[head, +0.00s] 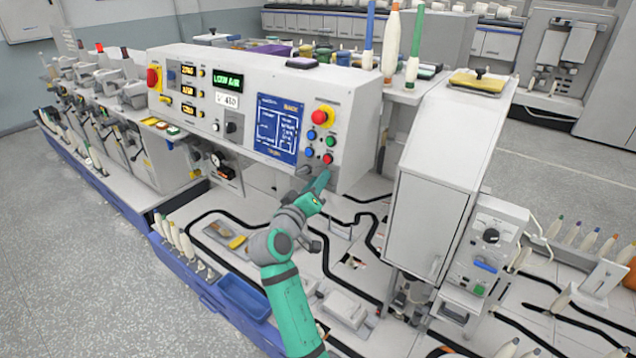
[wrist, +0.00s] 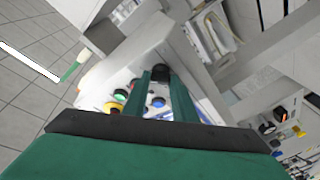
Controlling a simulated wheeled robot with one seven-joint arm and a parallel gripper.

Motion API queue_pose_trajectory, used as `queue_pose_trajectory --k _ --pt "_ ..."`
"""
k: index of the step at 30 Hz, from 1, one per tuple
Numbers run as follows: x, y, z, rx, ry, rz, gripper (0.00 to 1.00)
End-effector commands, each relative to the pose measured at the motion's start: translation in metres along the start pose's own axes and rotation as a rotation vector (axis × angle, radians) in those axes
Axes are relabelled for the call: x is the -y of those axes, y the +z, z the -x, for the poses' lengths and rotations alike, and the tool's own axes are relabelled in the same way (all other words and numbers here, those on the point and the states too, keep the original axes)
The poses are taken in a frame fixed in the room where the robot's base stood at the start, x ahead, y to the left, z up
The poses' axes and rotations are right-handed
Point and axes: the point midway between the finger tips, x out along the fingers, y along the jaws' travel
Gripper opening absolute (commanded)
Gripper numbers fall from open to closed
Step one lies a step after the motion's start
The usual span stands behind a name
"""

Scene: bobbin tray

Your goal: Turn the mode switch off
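My gripper (head: 320,182) is just below the lower right part of the grey control panel (head: 350,115). In the wrist view its two green fingers (wrist: 161,76) stand apart with a gap between them. A black knob (wrist: 161,73) shows between the fingertips. Whether they touch it is not clear, and its pointer setting cannot be read. In the head view the gripper and the panel edge hide that spot. Another black rotary switch (head: 231,127) sits left of the blue display; I cannot tell from labels which one is the mode switch.
A red emergency button (head: 320,117) and smaller blue (head: 309,152) and red (head: 327,158) buttons sit close above my gripper. A tall grey cabinet (head: 436,180) stands to the right. A blue tray (head: 243,297) lies below left. Bobbins stand on top.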

Motion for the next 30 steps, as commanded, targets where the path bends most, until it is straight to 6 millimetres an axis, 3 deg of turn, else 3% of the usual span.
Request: queue_pose_trajectory --k 14,30 --pt "-0.0009 0.0004 0.0000 0.001 -0.027 0.078 0.03" --pt "-0.0032 -0.0008 -0.0003 0.001 -0.170 0.481 0.03"
